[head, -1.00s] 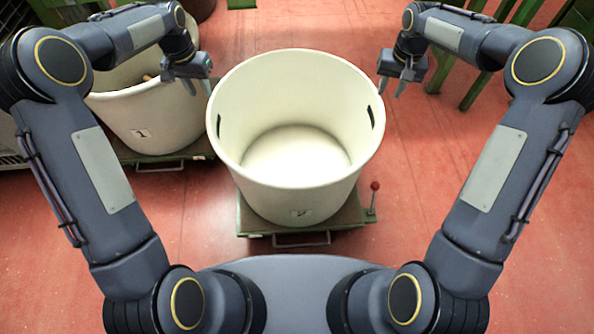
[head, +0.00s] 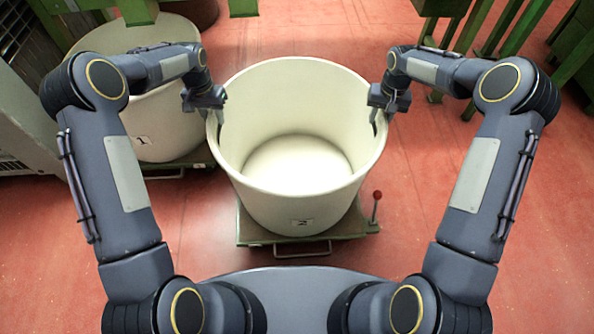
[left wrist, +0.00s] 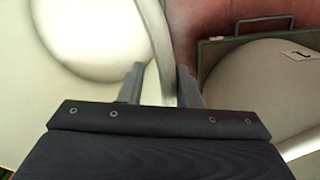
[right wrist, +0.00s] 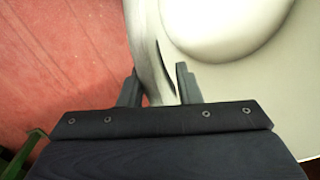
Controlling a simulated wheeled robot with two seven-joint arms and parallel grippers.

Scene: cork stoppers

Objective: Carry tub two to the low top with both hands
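Tub two (head: 290,200), a big empty cream tub with a slot in its side wall, stands upright on a green wheeled trolley (head: 345,228). My left gripper (head: 217,112) is at its left rim. In the left wrist view my open fingers (left wrist: 160,84) stand on either side of the tub wall, with gaps showing. My right gripper (head: 380,112) is at the right rim. In the right wrist view its open fingers (right wrist: 158,84) straddle the wall near the dark slot (right wrist: 165,68). I cannot tell which green piece is the low top.
Tub one (head: 165,125), also cream, stands on its own trolley close on the left, partly behind my left arm. Green frames (head: 500,35) stand at the back right. A red-knobbed lever (head: 376,197) rises from tub two's trolley. Red floor is clear on the right.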

